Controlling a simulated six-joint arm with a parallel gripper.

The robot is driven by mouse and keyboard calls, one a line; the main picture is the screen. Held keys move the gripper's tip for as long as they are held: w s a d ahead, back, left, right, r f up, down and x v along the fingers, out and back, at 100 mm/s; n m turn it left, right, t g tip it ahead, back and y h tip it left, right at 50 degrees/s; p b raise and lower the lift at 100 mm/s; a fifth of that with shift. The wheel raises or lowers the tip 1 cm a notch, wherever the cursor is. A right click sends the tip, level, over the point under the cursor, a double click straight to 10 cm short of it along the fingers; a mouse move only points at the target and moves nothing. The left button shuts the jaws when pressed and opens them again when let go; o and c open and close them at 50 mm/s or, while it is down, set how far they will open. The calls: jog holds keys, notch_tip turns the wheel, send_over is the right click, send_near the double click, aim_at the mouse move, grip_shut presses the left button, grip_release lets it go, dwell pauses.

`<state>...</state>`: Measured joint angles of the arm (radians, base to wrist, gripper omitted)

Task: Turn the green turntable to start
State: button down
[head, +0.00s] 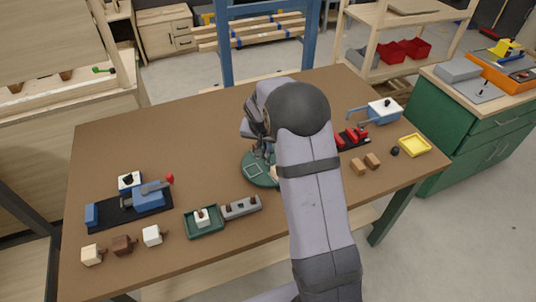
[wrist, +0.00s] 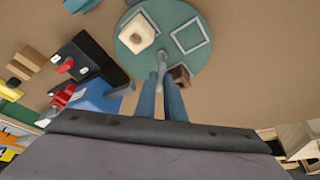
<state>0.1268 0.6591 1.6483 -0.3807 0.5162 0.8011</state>
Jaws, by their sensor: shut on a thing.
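The green turntable (head: 252,178) lies on the brown table, partly hidden behind my arm in the head view. In the wrist view the turntable (wrist: 197,64) shows as a round green disc with an outlined square on it. A cream block with a round top (wrist: 137,36) stands on the disc. A grey handle (wrist: 162,60) sits at the disc's edge. My gripper (wrist: 161,84) is shut on this handle, its blue fingers on either side. A brown block (wrist: 180,75) is beside the handle at the disc's rim. The fingertips are hidden in the head view.
A blue device on a black base (head: 150,196) stands at the left. Several small blocks (head: 122,245) line the front left, near a green tray (head: 204,222). Right of my arm are a red device (head: 352,138), tan blocks (head: 372,160) and a yellow tray (head: 414,145). The table's back left is clear.

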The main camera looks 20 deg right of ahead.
jog(key=shift+f+m+b, duration=0.15)
jog(key=shift+m+b, duration=0.35)
jog(key=shift+b, duration=0.4)
jog(key=shift+m+g+b, duration=0.3)
jog(key=shift+m+b, duration=0.1)
jog(key=c, duration=1.8)
grip_release()
jog(key=shift+c, duration=0.2)
jog(key=shift+a+r, duration=0.1)
jog(key=shift+r, duration=0.2)
jog(key=b+v, duration=0.1)
jog(key=v, duration=0.6)
jog(key=shift+b, duration=0.4)
jog(key=shift+a, duration=0.1)
jog(key=s+a+f+n+g+y+p, duration=0.1)
jog(key=s+a+n, duration=0.2)
jog(key=s, duration=0.6)
jog(key=s+a+f+n+g+y, duration=0.1)
jog(key=s+a+f+n, duration=0.1)
jog(key=s, duration=0.8)
jog(key=s+a+f+n+g+p, duration=0.1)
jog(key=s+a+n, duration=0.3)
jog(key=s, duration=0.6)
jog(key=shift+s+a+f+y+p, duration=0.2)
jog(key=shift+f+y+p, duration=0.2)
jog(key=shift+f, duration=0.35)
